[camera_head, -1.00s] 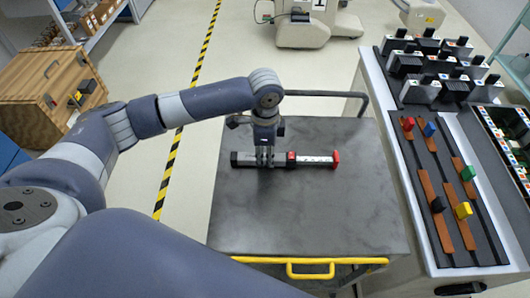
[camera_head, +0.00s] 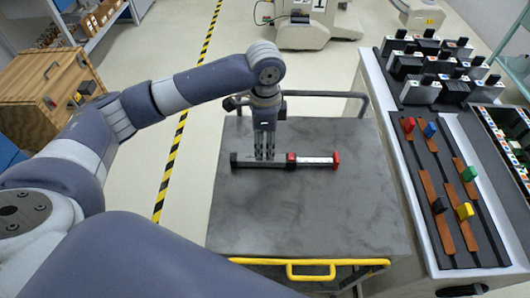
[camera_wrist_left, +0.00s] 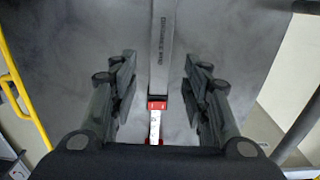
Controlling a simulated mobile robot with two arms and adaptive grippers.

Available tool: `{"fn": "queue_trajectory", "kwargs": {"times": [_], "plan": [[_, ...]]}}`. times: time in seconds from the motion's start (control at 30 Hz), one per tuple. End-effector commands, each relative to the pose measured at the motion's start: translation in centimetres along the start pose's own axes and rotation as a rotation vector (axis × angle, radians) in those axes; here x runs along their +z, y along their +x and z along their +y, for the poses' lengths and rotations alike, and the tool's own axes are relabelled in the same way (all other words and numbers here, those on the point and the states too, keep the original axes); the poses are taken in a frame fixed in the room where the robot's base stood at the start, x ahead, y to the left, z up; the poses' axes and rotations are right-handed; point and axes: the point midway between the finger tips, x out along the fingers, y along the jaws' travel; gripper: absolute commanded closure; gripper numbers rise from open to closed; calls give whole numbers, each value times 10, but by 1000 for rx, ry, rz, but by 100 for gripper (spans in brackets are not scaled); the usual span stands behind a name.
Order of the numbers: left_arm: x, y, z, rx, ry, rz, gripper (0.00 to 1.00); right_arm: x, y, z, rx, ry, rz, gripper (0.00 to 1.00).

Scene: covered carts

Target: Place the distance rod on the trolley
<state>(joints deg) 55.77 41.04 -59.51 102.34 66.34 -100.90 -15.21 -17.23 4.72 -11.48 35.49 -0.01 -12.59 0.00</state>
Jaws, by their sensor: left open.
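The distance rod (camera_head: 314,161) lies flat on the dark top of the trolley (camera_head: 310,215), left to right in the head view. It has a dark body at the left, a red collar, a pale printed section and a red end at the right. My left gripper (camera_head: 265,156) is above the dark part of the rod and points down. In the left wrist view my left gripper (camera_wrist_left: 160,76) is open, with one finger on each side of the rod (camera_wrist_left: 162,45) and gaps between them. My right gripper is out of view.
The trolley has a yellow front handle (camera_head: 310,272) and a dark rear rail. A bench (camera_head: 425,150) with black blocks and coloured knobs stands close at the right. A wooden box (camera_head: 45,92) is at the left. The trolley's front half is clear.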

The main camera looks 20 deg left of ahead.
Motion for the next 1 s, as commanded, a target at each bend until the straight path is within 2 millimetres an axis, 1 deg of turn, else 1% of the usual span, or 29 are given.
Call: {"fn": "queue_trajectory", "kwargs": {"times": [0.03,0.1,0.2,0.33,0.5,1.0], "plan": [[-1,-11,-1,-5,1,3,57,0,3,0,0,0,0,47],[-1,-26,-1,-4,1,3,57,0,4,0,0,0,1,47],[-1,-42,0,-2,1,1,57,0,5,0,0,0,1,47],[-1,-57,0,0,1,1,57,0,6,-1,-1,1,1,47],[0,-63,0,0,0,-1,57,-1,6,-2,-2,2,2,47],[0,-63,0,1,0,-1,57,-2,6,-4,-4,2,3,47]]}}
